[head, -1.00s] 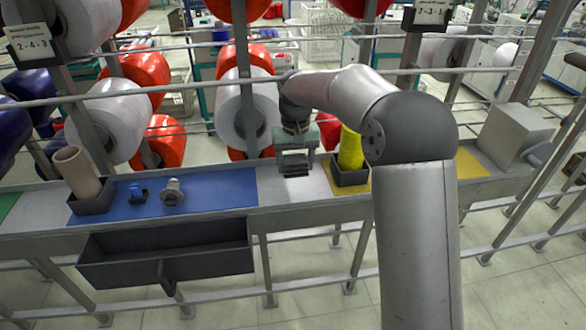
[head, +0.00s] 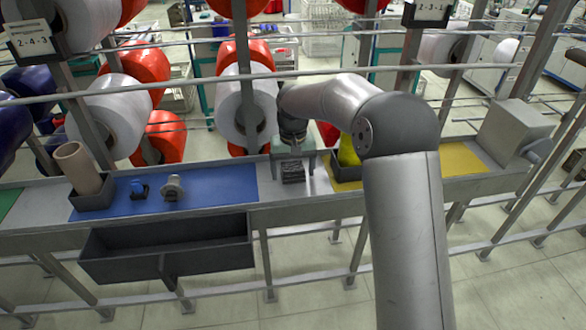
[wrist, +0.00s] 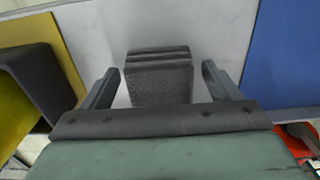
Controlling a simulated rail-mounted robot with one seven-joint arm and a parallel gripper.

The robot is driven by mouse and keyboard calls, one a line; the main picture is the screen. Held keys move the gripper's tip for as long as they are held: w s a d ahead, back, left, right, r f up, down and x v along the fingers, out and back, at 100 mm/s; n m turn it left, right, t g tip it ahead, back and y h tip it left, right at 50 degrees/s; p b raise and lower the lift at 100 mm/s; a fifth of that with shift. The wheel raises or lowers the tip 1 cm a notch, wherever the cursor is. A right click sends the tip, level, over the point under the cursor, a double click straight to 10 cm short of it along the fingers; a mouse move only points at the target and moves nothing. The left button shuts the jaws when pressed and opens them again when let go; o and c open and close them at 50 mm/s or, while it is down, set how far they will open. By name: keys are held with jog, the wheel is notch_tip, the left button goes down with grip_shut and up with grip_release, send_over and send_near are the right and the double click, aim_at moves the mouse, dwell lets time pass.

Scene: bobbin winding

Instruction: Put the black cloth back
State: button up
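The black cloth (head: 292,172) is a small dark folded stack on the bare grey part of the bench, between the blue mat and the yellow mat. In the wrist view the black cloth (wrist: 159,75) lies between and slightly ahead of the two fingers. My gripper (head: 292,160) is just above and behind it in the head view. In the wrist view my gripper (wrist: 160,78) is open, with a visible gap between each finger and the cloth. Whether the fingers reach down to the cloth's height is hard to tell.
A blue mat (head: 225,185) holds a blue part (head: 139,189) and a metal fitting (head: 172,188). A dark tray (head: 95,200) holds a tan tube (head: 78,168). Horizontal rails cross behind the bench.

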aim_at(295, 168)
notch_tip(295, 168, up, 12)
jog(key=shift+r+b, duration=0.2)
jog(key=shift+b, duration=0.1)
dwell(0.3)
jog(key=s+d+f+m, duration=0.1)
jog(key=s+d, duration=0.5)
jog(key=s, duration=0.3)
jog(key=s+d, duration=0.6)
jog(key=s, duration=0.4)
jog(key=s+d+f, duration=0.2)
jog(key=s+f, duration=0.1)
jog(key=s, duration=0.5)
jog(key=s+d+f+m, duration=0.1)
jog(key=s+d+f, duration=0.2)
jog(key=s, duration=0.5)
jog(key=shift+f+t, duration=0.3)
jog(key=shift+f, duration=0.5)
